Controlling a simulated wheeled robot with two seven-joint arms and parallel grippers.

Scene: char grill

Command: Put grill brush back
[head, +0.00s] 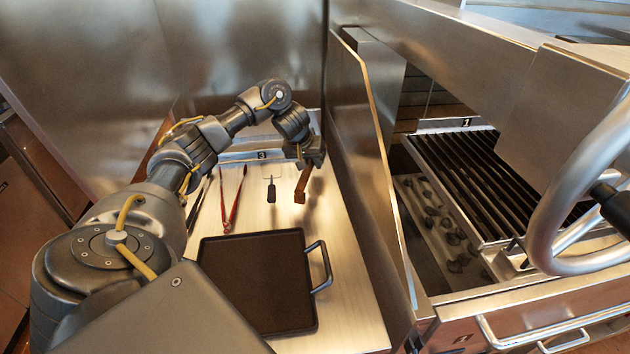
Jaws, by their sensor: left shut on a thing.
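My left gripper (311,158) is at the back right of the steel side counter (345,290), close to the upright metal panel beside the grill. It is shut on the grill brush (302,184), whose brown handle-like part hangs below the fingers, tilted. The rest of the brush is hidden by the gripper. I cannot tell whether the brush touches the counter. My right gripper is not in view.
Red tongs (234,196), darker tongs (198,207) and a small spatula (271,190) lie left of the brush. A black griddle pan (255,280) fills the front counter. The metal panel (365,150) separates the counter from the grill grate (480,180). A large wheel (560,205) stands at right.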

